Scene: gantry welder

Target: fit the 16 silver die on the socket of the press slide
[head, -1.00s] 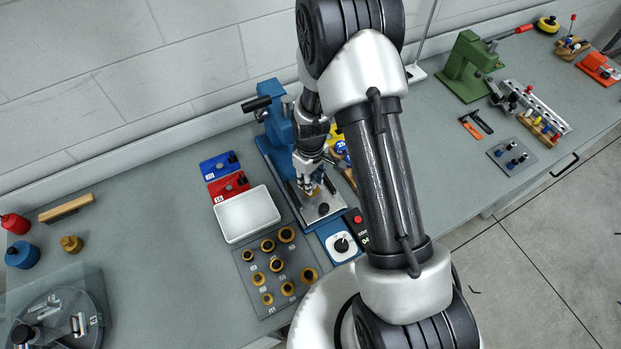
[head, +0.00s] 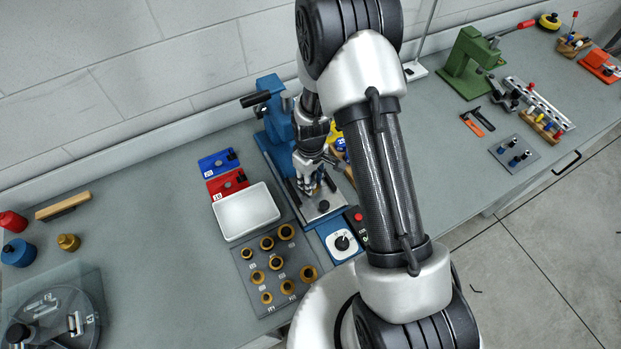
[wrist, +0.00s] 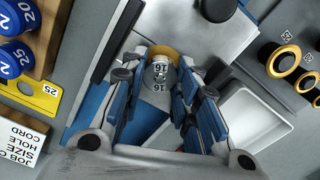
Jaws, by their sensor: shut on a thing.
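The silver die (wrist: 160,76), marked 16, is between the fingers of my gripper (wrist: 158,88) in the wrist view. My gripper is shut on it. A gold ring-shaped part (wrist: 162,51) shows just behind the die; I cannot tell whether they touch. In the head view my gripper (head: 313,188) is low at the blue press (head: 276,125), above its steel plate (head: 325,207). The die is too small to make out there. The socket of the press slide is hidden in both views.
A white tray (head: 247,211) and a grey board of gold rings (head: 276,268) stand left of the press. Red (head: 228,184) and blue (head: 218,162) blocks lie behind the tray. A control box (head: 342,243) is in front. The wrist view shows a wooden rack (wrist: 45,45).

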